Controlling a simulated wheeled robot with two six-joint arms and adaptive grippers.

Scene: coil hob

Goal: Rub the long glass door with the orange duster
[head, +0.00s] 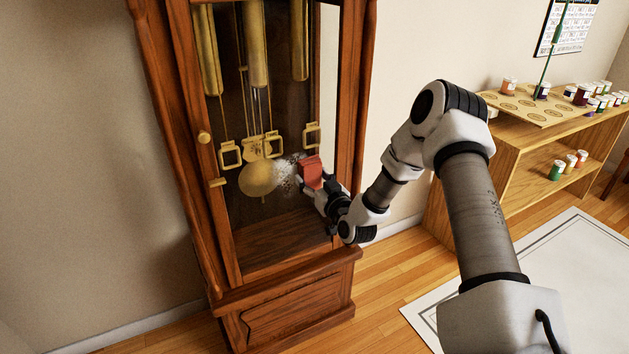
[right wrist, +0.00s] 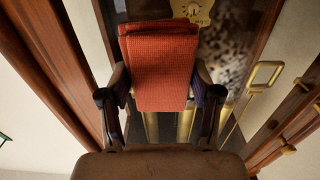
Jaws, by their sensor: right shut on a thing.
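The long glass door (head: 285,110) is the front of a tall wooden clock case, with brass weights and a pendulum behind it. A pale, speckled smudge (head: 286,177) shows on the glass near the pendulum bob, and it also shows in the right wrist view (right wrist: 232,50). My right gripper (head: 318,188) is shut on the orange duster (head: 311,171), a folded textured cloth. In the right wrist view the duster (right wrist: 160,70) sits between both fingers, in front of the glass. The duster is just right of the smudge; I cannot tell whether it touches the glass. My left gripper is not in view.
The door has a wooden frame and a small brass knob (head: 204,137) on its left side. A wooden shelf unit (head: 500,150) with small paint jars stands at the right. A pale rug (head: 540,270) lies on the wooden floor.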

